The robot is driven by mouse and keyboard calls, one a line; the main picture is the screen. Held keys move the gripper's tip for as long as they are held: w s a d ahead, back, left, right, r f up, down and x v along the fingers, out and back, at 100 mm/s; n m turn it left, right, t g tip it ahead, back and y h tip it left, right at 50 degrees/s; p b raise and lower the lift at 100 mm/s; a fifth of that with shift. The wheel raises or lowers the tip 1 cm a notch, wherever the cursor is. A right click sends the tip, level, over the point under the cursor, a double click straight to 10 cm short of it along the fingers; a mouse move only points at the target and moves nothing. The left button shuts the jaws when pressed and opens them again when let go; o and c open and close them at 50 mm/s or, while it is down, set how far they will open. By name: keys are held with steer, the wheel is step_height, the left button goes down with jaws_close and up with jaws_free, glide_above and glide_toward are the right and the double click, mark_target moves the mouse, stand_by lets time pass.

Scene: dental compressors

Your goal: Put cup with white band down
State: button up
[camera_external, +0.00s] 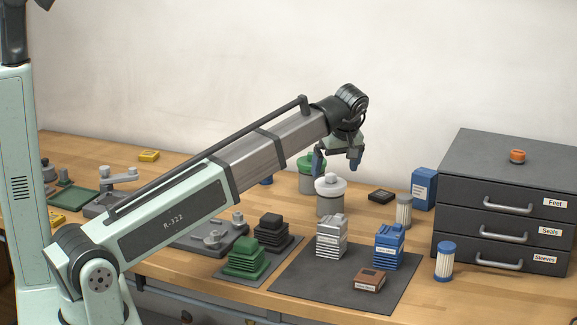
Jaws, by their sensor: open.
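A grey cylindrical cup with a white upper band and a knobbed top (330,202) stands upright on the wooden bench, right of the middle; I take it as the cup with white band. My gripper (337,168) points down with its fingers spread and holds nothing. In the picture it is just above and slightly behind the cup's top; the exact gap in depth is hard to tell. A similar cup with a green top (307,168) stands behind, partly hidden by my gripper and the white-topped cup.
A dark mat (290,282) in front carries a grey ribbed block (331,238), a blue block (388,247) and a brown box (369,281). White-and-grey (404,211) and blue-and-white (444,262) cylinders stand near the dark drawer cabinet (480,165). A blue box (423,188) stands beside it.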

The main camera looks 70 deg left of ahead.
steer(key=shift+v, duration=1.7)
steer(key=shift+f, duration=0.1)
